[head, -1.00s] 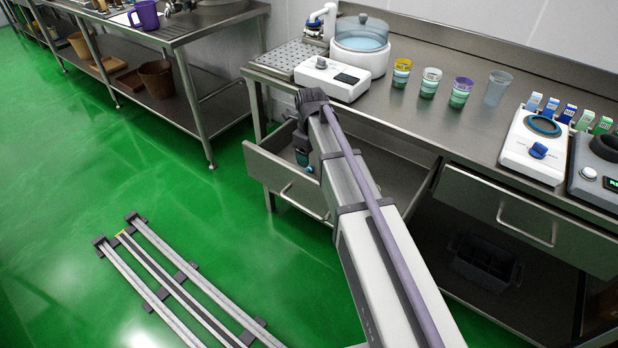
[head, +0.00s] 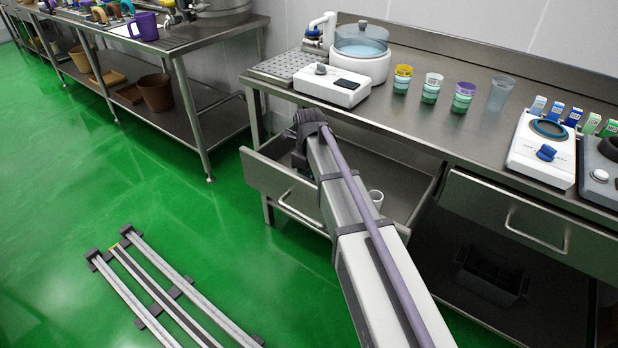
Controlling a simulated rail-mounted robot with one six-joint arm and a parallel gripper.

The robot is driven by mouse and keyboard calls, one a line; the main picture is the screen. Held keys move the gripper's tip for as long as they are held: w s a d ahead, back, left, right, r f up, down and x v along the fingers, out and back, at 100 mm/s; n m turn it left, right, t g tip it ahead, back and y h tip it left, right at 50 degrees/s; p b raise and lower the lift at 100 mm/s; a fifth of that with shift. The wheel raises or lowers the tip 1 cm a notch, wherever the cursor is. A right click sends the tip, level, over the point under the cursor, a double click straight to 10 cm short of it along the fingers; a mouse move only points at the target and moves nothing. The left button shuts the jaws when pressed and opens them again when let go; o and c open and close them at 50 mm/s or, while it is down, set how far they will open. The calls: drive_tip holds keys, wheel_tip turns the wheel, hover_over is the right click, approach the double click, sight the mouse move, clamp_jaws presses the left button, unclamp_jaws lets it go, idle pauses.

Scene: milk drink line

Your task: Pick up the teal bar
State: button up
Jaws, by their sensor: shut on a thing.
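My arm reaches over the open drawer (head: 277,188) under the counter. My gripper (head: 300,161) points down into the left end of this drawer; only its dark upper part shows. Its fingertips are hidden behind the drawer front and my own arm. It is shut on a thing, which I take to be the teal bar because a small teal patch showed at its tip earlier.
A white cup (head: 376,198) stands in the drawer, right of my arm. A second drawer (head: 507,218) is shut.

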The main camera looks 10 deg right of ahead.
drive_tip(key=shift+c, duration=1.3)
wheel_tip(320, 180, up, 10)
drive_tip(key=p, duration=1)
